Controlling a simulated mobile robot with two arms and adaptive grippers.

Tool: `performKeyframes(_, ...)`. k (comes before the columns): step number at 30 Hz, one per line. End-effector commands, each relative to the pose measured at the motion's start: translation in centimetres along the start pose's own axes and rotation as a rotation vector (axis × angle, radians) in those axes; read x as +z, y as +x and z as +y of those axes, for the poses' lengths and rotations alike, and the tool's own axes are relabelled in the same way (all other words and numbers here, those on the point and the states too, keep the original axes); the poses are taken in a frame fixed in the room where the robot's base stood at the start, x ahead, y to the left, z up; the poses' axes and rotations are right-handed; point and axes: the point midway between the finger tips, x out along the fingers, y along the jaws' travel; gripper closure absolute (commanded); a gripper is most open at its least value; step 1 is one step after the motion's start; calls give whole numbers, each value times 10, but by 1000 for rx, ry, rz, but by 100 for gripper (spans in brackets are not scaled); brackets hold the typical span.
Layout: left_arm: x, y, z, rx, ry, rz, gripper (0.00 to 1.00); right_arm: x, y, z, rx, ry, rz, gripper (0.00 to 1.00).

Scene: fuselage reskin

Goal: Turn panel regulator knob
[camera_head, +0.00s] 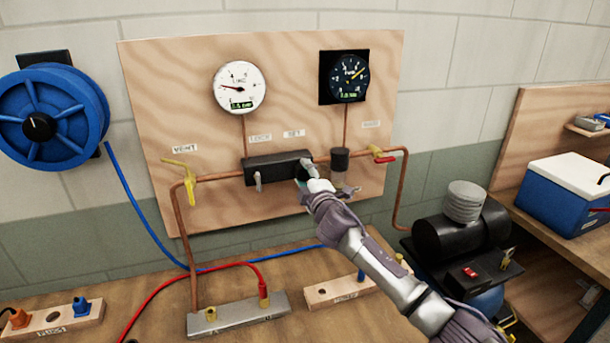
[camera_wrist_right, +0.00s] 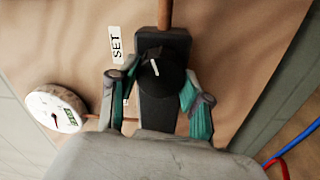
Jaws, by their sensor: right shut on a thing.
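The regulator knob (camera_wrist_right: 160,80) is round and black with a white pointer line. It sits at the end of a black regulator block (camera_head: 265,169) on the wooden panel (camera_head: 180,90), close to the SET label (camera_wrist_right: 116,46). My right gripper (camera_wrist_right: 158,90) is shut on the knob, with one teal-padded finger on each side. In the head view the right gripper (camera_head: 307,180) reaches the block's right end and hides part of the knob. The white LINE gauge (camera_head: 240,87) and black MAIN gauge (camera_head: 348,78) are above. My left gripper is not in view.
A yellow VENT handle (camera_head: 178,170) and a red-handled valve (camera_head: 383,156) flank the block on copper pipe. A blue hose reel (camera_head: 45,118) hangs at left. A compressor (camera_head: 460,235) and a blue cooler (camera_head: 565,190) are at right. Hoses cross the bench below.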

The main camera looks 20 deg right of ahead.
Motion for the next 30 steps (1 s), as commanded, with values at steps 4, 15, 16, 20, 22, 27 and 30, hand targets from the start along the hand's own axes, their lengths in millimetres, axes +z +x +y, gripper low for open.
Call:
performKeyframes(4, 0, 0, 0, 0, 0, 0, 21, 0, 0, -2, -3, 1, 0, 87)
performKeyframes(15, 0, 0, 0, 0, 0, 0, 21, 0, 0, -1, -1, 2, 0, 26)
performKeyframes(16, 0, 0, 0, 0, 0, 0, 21, 0, 0, -1, -1, 2, 0, 26)
performKeyframes(20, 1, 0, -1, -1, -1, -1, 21, 0, -3, -1, -1, 2, 0, 26)
performKeyframes(22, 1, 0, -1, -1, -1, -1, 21, 0, -8, -1, 0, 2, 0, 26)
performKeyframes(27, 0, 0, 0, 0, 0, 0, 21, 1, -36, -1, -2, 1, 1, 26)
performKeyframes(30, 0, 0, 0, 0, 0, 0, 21, 1, -58, -2, -3, 0, 1, 26)
